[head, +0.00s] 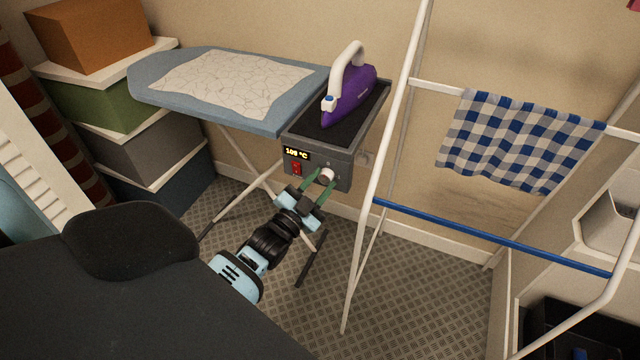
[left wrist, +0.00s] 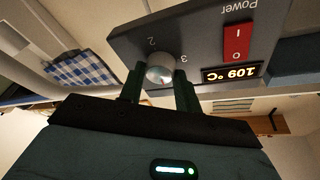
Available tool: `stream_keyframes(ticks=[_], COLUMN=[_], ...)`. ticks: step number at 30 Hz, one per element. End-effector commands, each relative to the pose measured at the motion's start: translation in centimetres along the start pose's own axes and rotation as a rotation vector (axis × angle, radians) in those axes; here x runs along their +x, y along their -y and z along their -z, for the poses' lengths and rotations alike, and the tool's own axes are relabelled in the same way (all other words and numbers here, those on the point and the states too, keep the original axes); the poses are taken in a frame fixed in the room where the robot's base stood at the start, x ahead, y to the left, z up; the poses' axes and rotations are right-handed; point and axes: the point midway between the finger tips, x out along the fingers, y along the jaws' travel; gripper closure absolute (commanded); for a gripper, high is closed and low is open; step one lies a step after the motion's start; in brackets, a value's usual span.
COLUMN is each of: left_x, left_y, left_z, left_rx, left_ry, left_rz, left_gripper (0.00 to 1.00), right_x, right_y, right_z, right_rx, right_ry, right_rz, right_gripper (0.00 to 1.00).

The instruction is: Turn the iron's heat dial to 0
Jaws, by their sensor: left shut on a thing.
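The heat dial (head: 327,175) is a small round silver knob on the front of the grey control box (head: 338,171) at the ironing board's right end. My left gripper (head: 319,181) reaches up from below, its green fingers shut on the dial from both sides. The display (left wrist: 232,73) reads 109 °C. The purple iron (head: 349,94) rests on the box's dark top. My right gripper is not in view.
A red power switch (head: 297,168) is left of the dial. The ironing board (head: 290,116) extends left, with a patterned cloth on it. A white drying rack (head: 371,215) with a checked towel (head: 518,140) stands close at right. Stacked boxes (head: 95,105) are at left.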

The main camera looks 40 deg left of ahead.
Motion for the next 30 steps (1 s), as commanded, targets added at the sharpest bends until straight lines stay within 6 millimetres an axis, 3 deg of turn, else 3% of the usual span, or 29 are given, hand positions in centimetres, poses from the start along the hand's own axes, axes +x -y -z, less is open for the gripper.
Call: stream_keyframes(ticks=[11, 12, 16, 25, 30], left_x=[0.0, 0.0, 0.0, -0.1, -1.7], left_y=[-0.1, -0.1, -0.1, 0.0, -0.1], left_z=[-0.1, -0.1, 0.0, 0.0, -0.1], left_rx=[-0.009, -0.009, -0.008, -0.006, -0.006], left_ry=[0.002, 0.002, 0.001, 0.001, 0.003], left_rz=[0.001, 0.000, 0.001, 0.001, -0.001], left_gripper=[0.90, 0.63, 0.46, 0.45, 0.45], right_x=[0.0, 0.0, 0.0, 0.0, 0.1], right_y=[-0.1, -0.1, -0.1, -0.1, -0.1], right_z=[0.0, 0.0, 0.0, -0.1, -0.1], right_rx=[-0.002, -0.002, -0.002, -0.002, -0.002], right_ry=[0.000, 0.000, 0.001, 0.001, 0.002], right_rz=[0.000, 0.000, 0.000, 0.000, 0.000], right_gripper=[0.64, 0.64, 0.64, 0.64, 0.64])
